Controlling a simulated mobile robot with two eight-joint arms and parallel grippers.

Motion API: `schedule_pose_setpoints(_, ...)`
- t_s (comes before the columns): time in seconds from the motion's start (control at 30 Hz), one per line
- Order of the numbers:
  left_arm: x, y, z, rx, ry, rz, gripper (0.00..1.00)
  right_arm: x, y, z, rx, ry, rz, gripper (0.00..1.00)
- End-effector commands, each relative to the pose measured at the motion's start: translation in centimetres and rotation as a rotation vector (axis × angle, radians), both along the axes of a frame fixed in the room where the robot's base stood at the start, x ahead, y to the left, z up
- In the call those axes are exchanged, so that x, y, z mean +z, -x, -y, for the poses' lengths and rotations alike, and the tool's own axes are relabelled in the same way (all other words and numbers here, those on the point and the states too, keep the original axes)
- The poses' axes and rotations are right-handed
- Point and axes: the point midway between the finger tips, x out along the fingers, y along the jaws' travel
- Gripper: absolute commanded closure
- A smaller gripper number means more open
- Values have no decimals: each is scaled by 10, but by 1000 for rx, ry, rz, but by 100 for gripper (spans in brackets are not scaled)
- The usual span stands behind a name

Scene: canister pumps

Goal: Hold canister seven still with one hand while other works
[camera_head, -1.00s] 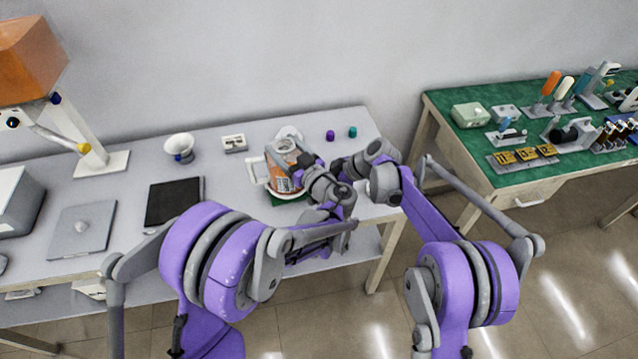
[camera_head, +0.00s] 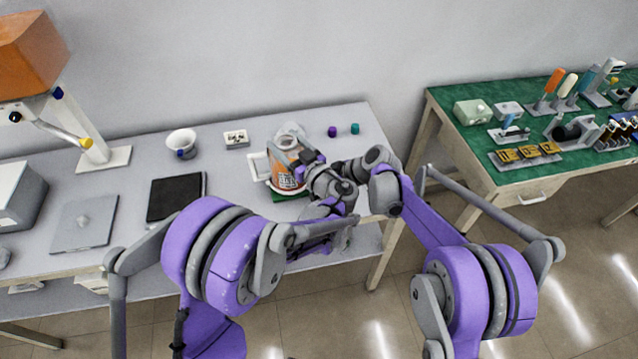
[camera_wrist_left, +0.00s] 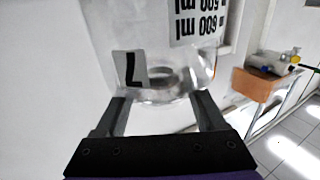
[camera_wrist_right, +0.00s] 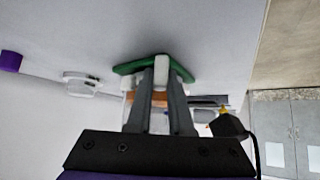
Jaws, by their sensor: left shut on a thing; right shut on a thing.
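My left gripper (camera_wrist_left: 161,95) is shut on the canister, one finger on each side. My right gripper (camera_wrist_right: 162,72) is shut on a narrow white part (camera_wrist_right: 161,66) beside the green mat. Whether that part belongs to the canister is unclear; in the head view the arms hide it.
A purple cap (camera_head: 332,131) and a teal cap (camera_head: 355,128) stand behind the canister. A white funnel (camera_head: 181,141), a small white tray (camera_head: 236,139) and a black pad (camera_head: 175,197) lie to the left. A green bench (camera_head: 470,145) with tools stands to the right.

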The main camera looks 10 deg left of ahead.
Motion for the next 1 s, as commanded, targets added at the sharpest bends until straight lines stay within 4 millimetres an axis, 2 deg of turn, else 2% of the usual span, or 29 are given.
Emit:
schedule_pose_setpoints(0.93, -1, -1, 1, -4, 3, 1, 100, 1, 5, -3, 7, -3, -2, 100)
schedule_pose_setpoints(0.97, -1, -1, 1, -4, 3, 1, 100, 1, 5, -3, 7, -3, -2, 75)
schedule_pose_setpoints(1.0, -1, -1, 1, -4, 3, 1, 100, 1, 5, -3, 6, -3, -3, 68)
